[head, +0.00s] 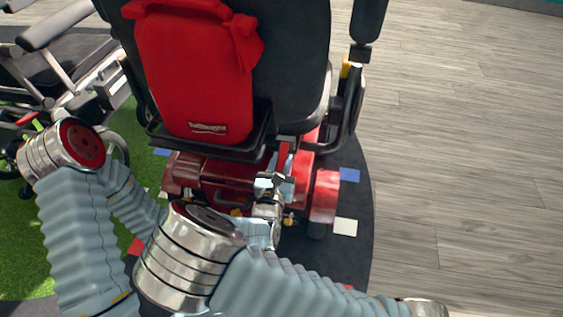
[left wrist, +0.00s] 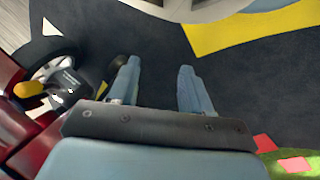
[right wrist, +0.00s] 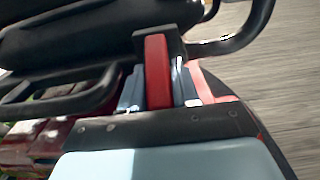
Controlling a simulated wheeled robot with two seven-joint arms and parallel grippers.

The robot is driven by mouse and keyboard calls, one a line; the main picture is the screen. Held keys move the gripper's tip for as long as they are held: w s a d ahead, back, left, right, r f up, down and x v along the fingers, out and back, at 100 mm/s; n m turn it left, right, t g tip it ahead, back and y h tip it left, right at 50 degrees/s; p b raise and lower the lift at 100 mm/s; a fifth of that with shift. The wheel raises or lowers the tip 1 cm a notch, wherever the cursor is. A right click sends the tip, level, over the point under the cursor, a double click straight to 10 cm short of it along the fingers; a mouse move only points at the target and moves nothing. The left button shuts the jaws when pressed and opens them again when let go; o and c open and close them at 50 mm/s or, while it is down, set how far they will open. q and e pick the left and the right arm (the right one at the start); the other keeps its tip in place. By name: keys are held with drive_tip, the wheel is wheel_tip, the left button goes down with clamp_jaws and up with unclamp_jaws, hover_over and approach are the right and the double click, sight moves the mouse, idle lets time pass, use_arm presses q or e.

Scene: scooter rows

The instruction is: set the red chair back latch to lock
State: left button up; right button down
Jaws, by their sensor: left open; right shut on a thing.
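The red chair's back latch is a red lever (head: 283,158) low behind the seat back; it stands roughly upright. It also shows in the right wrist view as a red bar (right wrist: 157,70) between the fingers. My right gripper (head: 275,183) is shut on this lever. In the right wrist view the fingers (right wrist: 158,90) stand on both sides of it. My left gripper (left wrist: 160,88) is open and empty over the dark mat, beside the scooter's wheel. In the head view it is hidden behind my right arm. The latch's lock marking cannot be made out.
A red bag (head: 195,70) hangs on the dark seat back (head: 295,50), above a black tray rim (head: 215,152). A yellow-tipped lever (left wrist: 28,89) is left of my left gripper. Another grey chair (head: 60,65) stands at the left. The wooden floor (head: 460,150) at right is clear.

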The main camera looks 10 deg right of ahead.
drive_tip(key=r+g+p, duration=0.1)
drive_tip(key=p, duration=0.2)
drive_tip(key=r+g+p, duration=0.1)
drive_tip(key=p, duration=0.2)
drive_tip(key=shift+s+y, duration=0.2)
drive_tip(key=shift+y, duration=0.2)
drive_tip(key=g+p, duration=0.1)
drive_tip(key=p, duration=0.1)
drive_tip(key=g+p, duration=0.1)
drive_tip(key=p, duration=0.1)
drive_tip(key=shift+s+r+g+y, duration=0.15)
drive_tip(key=shift+r+g+y, duration=0.05)
drive_tip(key=shift+g+y, duration=0.2)
drive_tip(key=shift+a+f+g, duration=0.1)
drive_tip(key=shift+g, duration=0.2)
drive_tip(key=shift+f, duration=0.1)
